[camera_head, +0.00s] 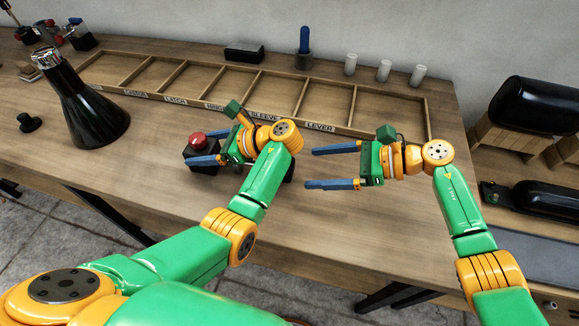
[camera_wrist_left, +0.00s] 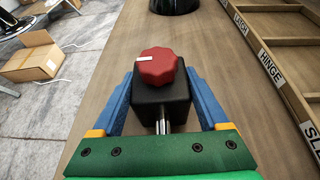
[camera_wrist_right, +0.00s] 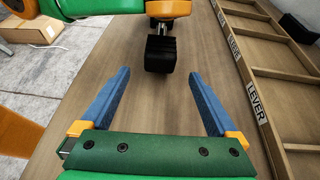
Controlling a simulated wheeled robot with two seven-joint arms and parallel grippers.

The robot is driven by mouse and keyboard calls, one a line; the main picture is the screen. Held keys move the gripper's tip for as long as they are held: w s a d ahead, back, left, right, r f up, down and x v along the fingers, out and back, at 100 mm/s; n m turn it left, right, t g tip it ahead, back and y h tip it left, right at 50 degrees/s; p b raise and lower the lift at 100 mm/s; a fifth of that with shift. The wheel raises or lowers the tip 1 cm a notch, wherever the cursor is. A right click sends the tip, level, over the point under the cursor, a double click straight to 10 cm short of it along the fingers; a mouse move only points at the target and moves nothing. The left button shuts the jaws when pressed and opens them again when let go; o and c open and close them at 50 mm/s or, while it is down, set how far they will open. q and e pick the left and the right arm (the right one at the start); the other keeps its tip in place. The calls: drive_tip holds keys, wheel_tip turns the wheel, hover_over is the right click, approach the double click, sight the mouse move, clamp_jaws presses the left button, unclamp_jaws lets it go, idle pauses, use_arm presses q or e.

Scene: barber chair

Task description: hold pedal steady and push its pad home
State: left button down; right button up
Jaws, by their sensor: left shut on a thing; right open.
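The pedal has a black block with a red knob (camera_head: 197,139) on top, lying on the bench. In the left wrist view the black block (camera_wrist_left: 161,97) sits between the blue fingers of my left gripper (camera_head: 201,147), which is shut on it. A metal rod (camera_wrist_left: 162,124) runs from the block back toward the wrist. A black ribbed pad (camera_wrist_right: 160,53) on the rod's other end shows in the right wrist view; in the head view my left arm mostly hides it. My right gripper (camera_head: 310,168) is open and empty, its fingers pointing at the pad, apart from it.
A labelled wooden divider tray (camera_head: 345,131) lies behind both grippers. A black cone-shaped bottle (camera_head: 92,112) stands left of the pedal. White cylinders (camera_head: 384,71) and a blue-handled item (camera_head: 304,45) stand behind the tray. Bare bench (camera_head: 345,220) lies in front of my right gripper.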

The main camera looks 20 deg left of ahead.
sight(293, 169)
drive_tip(key=x, duration=0.7)
drive_tip(key=shift+a, duration=0.3)
clamp_jaws()
